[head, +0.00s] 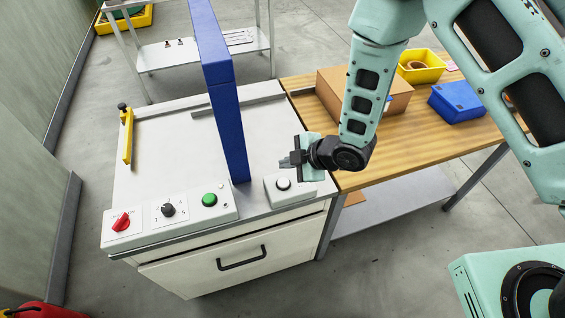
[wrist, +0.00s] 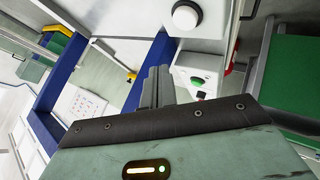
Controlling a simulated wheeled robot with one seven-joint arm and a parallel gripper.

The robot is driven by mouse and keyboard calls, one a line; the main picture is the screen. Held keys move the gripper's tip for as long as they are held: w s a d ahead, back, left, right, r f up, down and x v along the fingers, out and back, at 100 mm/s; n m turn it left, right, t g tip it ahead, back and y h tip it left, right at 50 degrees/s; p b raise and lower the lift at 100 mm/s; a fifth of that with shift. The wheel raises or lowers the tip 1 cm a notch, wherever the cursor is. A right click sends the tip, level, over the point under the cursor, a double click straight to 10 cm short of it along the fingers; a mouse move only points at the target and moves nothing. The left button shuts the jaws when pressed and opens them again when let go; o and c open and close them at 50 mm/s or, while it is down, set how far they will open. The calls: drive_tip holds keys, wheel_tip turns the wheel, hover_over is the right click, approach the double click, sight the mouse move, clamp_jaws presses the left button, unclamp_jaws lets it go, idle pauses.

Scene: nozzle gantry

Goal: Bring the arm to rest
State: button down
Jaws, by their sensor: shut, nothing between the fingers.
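My gripper (head: 286,161) is at the end of my pale green arm, above the right end of the grey-white cabinet top. Its fingers are together and hold nothing. In the wrist view the closed fingers (wrist: 157,85) point away from the camera, apart from anything. Just below the gripper in the head view is a small box with a white button (head: 283,184); that button also shows in the wrist view (wrist: 186,15). I cannot tell the exact gap between the gripper and this box.
The cabinet (head: 170,110) carries a blue upright gantry (head: 226,120), a red switch (head: 121,222), a black knob (head: 168,210), a green button (head: 210,199) and a yellow bar (head: 128,138). On the wooden table (head: 420,140) are a cardboard box (head: 330,88), a yellow bin (head: 421,73) and a blue bin (head: 456,102).

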drive_tip(key=shift+r, duration=0.1)
drive_tip(key=s+d+r+m+g+h+b, duration=0.1)
drive_tip(key=s+d+r+m+h+b, duration=0.1)
drive_tip(key=s+r+m, duration=0.3)
drive_tip(key=s+d+r+m+h+b, duration=0.1)
drive_tip(key=s+d+r+m+h, duration=0.1)
drive_tip(key=r, duration=0.5)
drive_tip(key=s+d+r+m+g+h+b, duration=0.1)
drive_tip(key=s+d+r+m+g, duration=0.1)
drive_tip(key=s, duration=0.6)
drive_tip(key=s+d+r+m+g+h+b, duration=0.1)
drive_tip(key=s+d+r+m+h, duration=0.1)
drive_tip(key=s, duration=0.6)
wheel_tip(320, 180, up, 3)
drive_tip(key=d+m, duration=0.1)
drive_tip(key=d, duration=0.1)
drive_tip(key=shift+s+d+m+g, duration=0.3)
drive_tip(key=shift+d+m+g, duration=0.1)
